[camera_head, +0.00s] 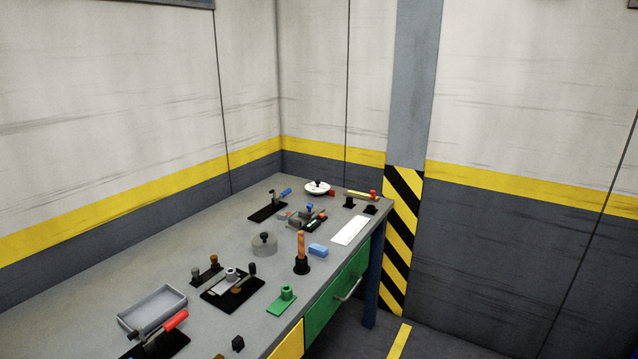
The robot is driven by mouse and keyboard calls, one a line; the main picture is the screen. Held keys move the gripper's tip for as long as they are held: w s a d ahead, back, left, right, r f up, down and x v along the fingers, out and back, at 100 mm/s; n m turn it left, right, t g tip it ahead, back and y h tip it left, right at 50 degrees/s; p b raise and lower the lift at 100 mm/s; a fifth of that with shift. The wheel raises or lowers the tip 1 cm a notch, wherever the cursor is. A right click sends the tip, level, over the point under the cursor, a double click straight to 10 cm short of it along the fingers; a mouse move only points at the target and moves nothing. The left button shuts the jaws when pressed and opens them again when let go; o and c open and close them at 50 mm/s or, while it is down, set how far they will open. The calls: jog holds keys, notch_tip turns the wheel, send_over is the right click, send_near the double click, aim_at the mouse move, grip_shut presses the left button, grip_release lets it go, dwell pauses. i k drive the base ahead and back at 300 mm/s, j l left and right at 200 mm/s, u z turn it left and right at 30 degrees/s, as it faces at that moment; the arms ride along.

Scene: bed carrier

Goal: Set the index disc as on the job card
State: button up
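A white round disc (314,190) with a small dark centre lies at the far end of the bench; a small red piece (332,193) is at its right edge. It looks like the index disc, but its markings are too small to read. A grey round piece with a black knob (264,243) stands mid-bench. A blank-looking white plate or card (350,231) lies near the right edge; I cannot read anything on it or tell whether it is the job card. My gripper is not in view.
The grey bench (90,283) holds several fixtures, a grey tray (152,306), a red-handled clamp (174,321), an orange-handled tool (301,248), a blue block (318,250) and a green block (282,299). Walls close the bench's left and far sides. Floor shows at lower right.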

aim_at(317, 187)
jog(key=i+l+z, duration=0.3)
jog(key=i, duration=0.65)
jog(key=i+z, duration=0.25)
jog(key=i, duration=0.7)
jog(key=i+l+u, duration=0.1)
jog(key=i+u, duration=0.3)
jog(key=i, duration=0.15)
jog(key=i+l+u, duration=0.4)
jog(key=i, duration=0.15)
jog(key=i+l+u, duration=0.4)
jog(key=i, duration=0.15)
jog(key=i+l+u, duration=0.4)
jog(key=l, duration=0.15)
